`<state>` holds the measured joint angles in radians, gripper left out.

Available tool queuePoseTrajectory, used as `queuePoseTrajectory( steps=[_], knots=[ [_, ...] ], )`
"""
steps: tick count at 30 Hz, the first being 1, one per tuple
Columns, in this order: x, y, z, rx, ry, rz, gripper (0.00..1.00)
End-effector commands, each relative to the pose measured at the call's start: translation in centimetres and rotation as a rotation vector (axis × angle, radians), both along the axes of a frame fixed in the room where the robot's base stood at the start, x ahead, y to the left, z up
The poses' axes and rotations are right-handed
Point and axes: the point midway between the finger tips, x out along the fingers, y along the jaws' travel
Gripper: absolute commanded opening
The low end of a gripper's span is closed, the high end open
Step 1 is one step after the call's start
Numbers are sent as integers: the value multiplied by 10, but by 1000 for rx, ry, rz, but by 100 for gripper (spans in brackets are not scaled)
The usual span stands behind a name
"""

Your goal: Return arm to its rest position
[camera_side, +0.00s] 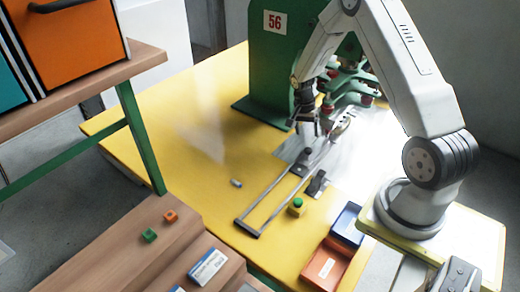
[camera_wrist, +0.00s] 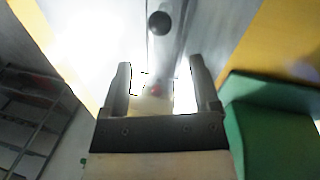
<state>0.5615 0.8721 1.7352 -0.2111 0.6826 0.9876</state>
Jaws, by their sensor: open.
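My gripper (camera_side: 318,127) is raised over the yellow table in the side view, in front of the green machine, above the far end of a metal rail frame. In the wrist view my gripper (camera_wrist: 161,82) has its two dark fingers apart. A pale patch with a small red spot (camera_wrist: 155,90) shows between the fingers; I cannot tell what it is or how far off it lies. My arm is bent, reaching from its base at the right up and over to the machine.
A green machine (camera_side: 271,60) labelled 56 stands close behind my gripper. The rail frame (camera_side: 272,208), a green button (camera_side: 297,203) and a small grey piece (camera_side: 236,183) are on the yellow table (camera_side: 190,140). Orange (camera_side: 326,268) and blue (camera_side: 347,222) bins stand near my base. The table's left is mostly clear.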

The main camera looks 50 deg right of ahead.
Motion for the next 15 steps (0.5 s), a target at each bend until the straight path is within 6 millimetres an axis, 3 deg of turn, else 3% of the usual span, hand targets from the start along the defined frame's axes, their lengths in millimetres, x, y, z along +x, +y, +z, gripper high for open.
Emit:
queuePoseTrajectory(
  steps=[15],
  knots=[
    [2, 4, 6, 1, -5, 18, 79]
  ],
)
